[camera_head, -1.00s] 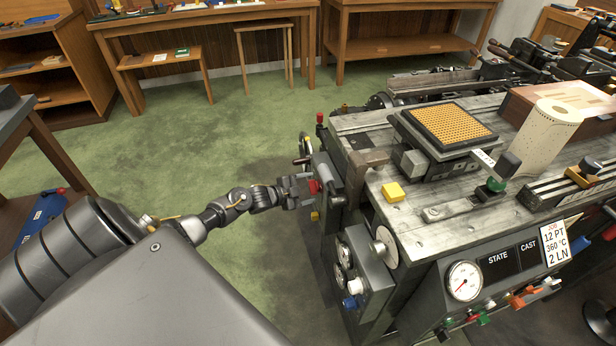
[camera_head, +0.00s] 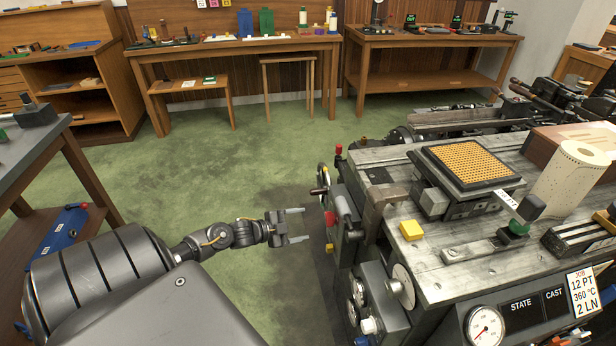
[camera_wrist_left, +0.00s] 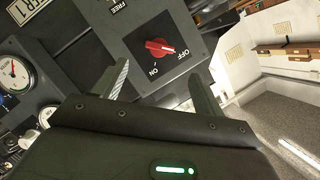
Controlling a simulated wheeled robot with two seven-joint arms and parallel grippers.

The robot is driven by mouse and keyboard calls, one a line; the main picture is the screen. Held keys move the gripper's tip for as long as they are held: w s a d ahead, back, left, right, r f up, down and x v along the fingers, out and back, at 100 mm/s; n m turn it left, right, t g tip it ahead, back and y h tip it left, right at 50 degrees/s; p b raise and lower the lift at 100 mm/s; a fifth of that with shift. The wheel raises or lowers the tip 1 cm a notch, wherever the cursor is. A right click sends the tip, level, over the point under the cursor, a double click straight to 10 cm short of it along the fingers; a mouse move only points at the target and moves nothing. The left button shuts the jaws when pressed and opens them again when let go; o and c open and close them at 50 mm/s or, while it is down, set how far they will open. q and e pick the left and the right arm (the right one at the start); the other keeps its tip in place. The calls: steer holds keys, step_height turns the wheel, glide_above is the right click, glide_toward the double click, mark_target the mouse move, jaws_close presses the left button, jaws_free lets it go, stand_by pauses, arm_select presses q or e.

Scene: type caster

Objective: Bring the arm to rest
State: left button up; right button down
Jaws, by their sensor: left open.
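My left gripper (camera_head: 292,227) is open and empty in the head view, with its two fingers pointing right toward the side of the type caster (camera_head: 440,270). A gap of floor shows between the fingertips and the machine. In the left wrist view the open fingers (camera_wrist_left: 160,85) stand either side of a red rotary switch (camera_wrist_left: 159,48) on a dark panel marked OFF and ON. The switch is beyond the fingertips, and they do not appear to touch it. My left arm (camera_head: 205,243) reaches in from the lower left. My right gripper is in neither view.
The caster's top carries a yellow block (camera_head: 411,230), a gridded matrix case (camera_head: 465,163) and a paper roll (camera_head: 572,180). A wooden side table (camera_head: 85,170) stands at left. Benches (camera_head: 240,50) line the back. Green floor (camera_head: 240,160) between them is clear.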

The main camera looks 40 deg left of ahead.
arm_select(q)
steer(key=shift+s+a, duration=0.1)
steer(key=shift+s, duration=0.1)
stand_by(0.5)
steer(key=s+a+f+n+g+y, duration=0.1)
steer(key=s+a+f+n+y, duration=0.15)
steer(key=f, duration=0.35)
steer(key=s+a+f+n+g+y, duration=0.2)
steer(key=s+a+f, duration=0.15)
steer(key=f, duration=0.35)
steer(key=s+d+f+n+g+y, duration=0.2)
steer(key=s+f+n+g, duration=0.2)
steer(key=s+f, duration=1)
steer(key=s+d+f+n+g, duration=0.2)
steer(key=s+d+f+g, duration=0.2)
steer(key=s+d+f, duration=0.8)
steer(key=s+d+f+g+h, duration=0.1)
steer(key=s+d+f, duration=0.1)
steer(key=s+d, duration=0.9)
steer(key=shift+d+f+g, duration=0.15)
steer(key=shift+d+g, duration=0.05)
steer(key=shift+g, duration=0.2)
